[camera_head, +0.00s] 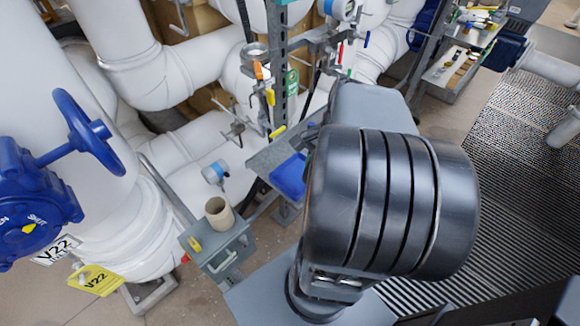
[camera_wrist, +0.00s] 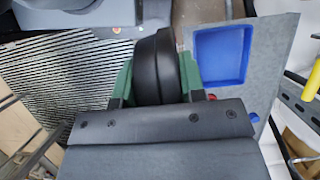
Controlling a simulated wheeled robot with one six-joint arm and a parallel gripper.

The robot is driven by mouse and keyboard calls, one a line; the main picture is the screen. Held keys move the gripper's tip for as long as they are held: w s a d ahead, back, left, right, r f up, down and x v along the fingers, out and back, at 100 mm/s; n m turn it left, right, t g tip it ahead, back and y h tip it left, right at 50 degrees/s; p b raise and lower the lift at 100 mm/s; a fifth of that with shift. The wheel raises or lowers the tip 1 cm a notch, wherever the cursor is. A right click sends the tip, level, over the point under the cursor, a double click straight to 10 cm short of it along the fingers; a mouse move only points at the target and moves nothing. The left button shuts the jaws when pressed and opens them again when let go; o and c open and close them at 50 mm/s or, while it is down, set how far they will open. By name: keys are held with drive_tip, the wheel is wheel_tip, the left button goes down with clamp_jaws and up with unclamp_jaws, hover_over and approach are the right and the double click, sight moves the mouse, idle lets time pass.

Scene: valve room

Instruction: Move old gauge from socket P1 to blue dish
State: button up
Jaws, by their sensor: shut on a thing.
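My gripper (camera_wrist: 157,82) has green fingers and is shut on a black round thing, likely the old gauge (camera_wrist: 152,62), seen from behind in the wrist view. Its face is hidden. The blue dish (camera_wrist: 222,56) is square and empty, on a grey shelf (camera_wrist: 272,42) just right of the held gauge in the wrist view. In the head view the blue dish (camera_head: 289,177) shows left of my arm, partly covered by it. My gripper and the gauge are hidden behind my arm there. I cannot make out socket P1.
A grey box (camera_head: 222,252) with a beige cup (camera_head: 219,213) stands left of the shelf. A blue handwheel (camera_head: 88,135) and white pipes (camera_head: 120,45) fill the left. A rack post (camera_head: 282,75) with tools rises behind the dish. Black grating (camera_head: 515,150) lies clear at right.

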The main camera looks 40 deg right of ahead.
drive_tip(key=w+d+f, duration=0.4)
drive_tip(key=w+f, duration=0.9)
drive_tip(key=shift+w, duration=0.3)
drive_tip(key=shift+f+b, duration=0.2)
drive_tip(key=shift+b, duration=0.15)
drive_tip(key=o, duration=0.9)
drive_tip(key=shift+a+r, duration=0.1)
drive_tip(key=shift+c, duration=0.2)
drive_tip(key=shift+r, duration=0.1)
drive_tip(key=v, duration=1.2)
drive_tip(key=shift+p, duration=0.45)
